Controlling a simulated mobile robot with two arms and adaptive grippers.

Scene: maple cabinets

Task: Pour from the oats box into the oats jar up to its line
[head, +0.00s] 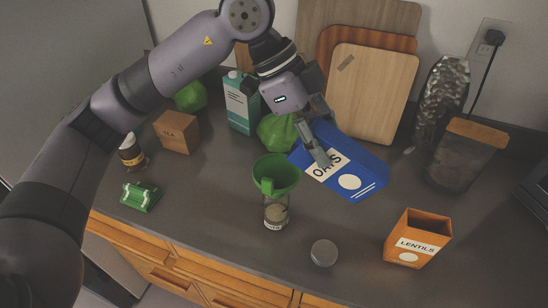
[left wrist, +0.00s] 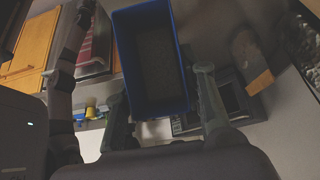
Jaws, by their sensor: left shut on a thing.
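The blue oats box (head: 366,178) is tipped over, its upper left end beside and above the green funnel (head: 275,178). My left gripper (head: 318,145) is shut on the box. In the left wrist view the box (left wrist: 152,60) shows its open mouth between my fingers (left wrist: 160,110), with a dark grey inside; its fill is hard to tell. The funnel sits in the mouth of the glass oats jar (head: 275,214), which stands upright on the counter. Pale content shows in the jar; its line cannot be made out. No falling stream is clearly visible. My right gripper is out of view.
An open orange lentils box (head: 418,240) stands at right, a grey lid (head: 323,253) lies in front. Behind are a teal carton (head: 240,105), a green bag-like object (head: 278,132) and cutting boards (head: 373,95). A tea box (head: 177,132) and brown jar (head: 132,152) stand left.

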